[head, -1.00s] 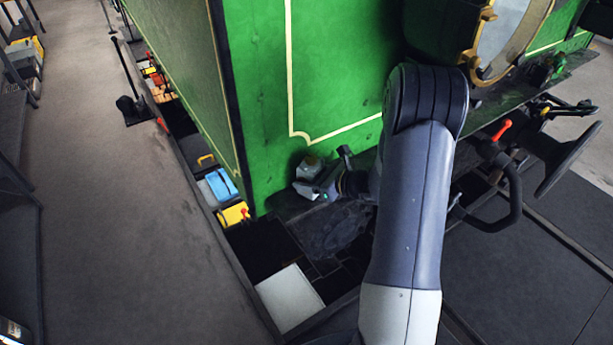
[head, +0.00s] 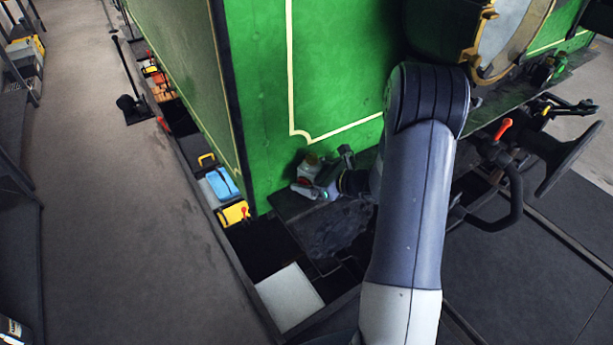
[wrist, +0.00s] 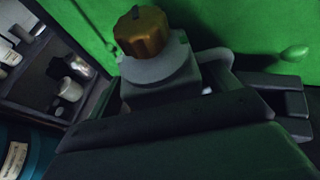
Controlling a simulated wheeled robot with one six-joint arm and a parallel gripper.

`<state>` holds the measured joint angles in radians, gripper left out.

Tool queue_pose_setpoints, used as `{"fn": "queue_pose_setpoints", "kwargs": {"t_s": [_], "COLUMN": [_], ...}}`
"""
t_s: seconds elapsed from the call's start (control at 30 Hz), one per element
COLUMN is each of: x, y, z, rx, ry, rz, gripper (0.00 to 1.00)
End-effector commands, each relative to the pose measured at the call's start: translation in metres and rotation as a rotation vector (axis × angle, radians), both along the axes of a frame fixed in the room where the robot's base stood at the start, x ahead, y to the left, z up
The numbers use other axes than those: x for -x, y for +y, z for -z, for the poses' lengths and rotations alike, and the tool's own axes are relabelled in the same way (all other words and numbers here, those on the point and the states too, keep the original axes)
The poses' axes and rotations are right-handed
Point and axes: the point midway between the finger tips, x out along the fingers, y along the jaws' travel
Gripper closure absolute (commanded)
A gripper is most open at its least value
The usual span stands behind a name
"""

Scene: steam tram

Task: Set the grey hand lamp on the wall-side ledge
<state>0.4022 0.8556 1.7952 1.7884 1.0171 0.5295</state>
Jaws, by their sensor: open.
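The grey hand lamp (head: 305,183) stands on the dark ledge (head: 288,206) close against the green wall. In the wrist view the lamp (wrist: 165,72) shows a pale grey body, an orange-brown ribbed cap on top and a loop handle at its right. My gripper (head: 322,190) is open at the lamp's right and near side, low by the ledge. Dark grey parts across the front of the wrist view hide the lamp's lower body. I cannot tell whether the fingers touch the lamp.
The green wall (head: 335,70) rises right behind the lamp. A blue box (head: 222,184) and a yellow box (head: 233,213) stand in the trench at the left. A white panel (head: 289,297) lies below the ledge. The grey floor (head: 110,230) at the left is mostly clear.

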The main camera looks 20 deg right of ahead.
Motion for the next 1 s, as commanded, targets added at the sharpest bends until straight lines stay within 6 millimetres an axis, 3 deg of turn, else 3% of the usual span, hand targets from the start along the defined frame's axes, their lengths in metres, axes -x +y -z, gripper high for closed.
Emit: {"fn": "queue_pose_setpoints", "kwargs": {"t_s": [0.5, 0.7, 1.0], "x": [0.070, 0.082, 0.084], "y": [-0.062, -0.071, -0.072], "z": [-0.039, -0.046, -0.047], "rx": [0.001, 0.001, 0.000], "ry": [-0.002, -0.001, 0.000], "rz": [0.006, 0.002, 0.000], "gripper": [0.17, 0.17, 0.17]}}
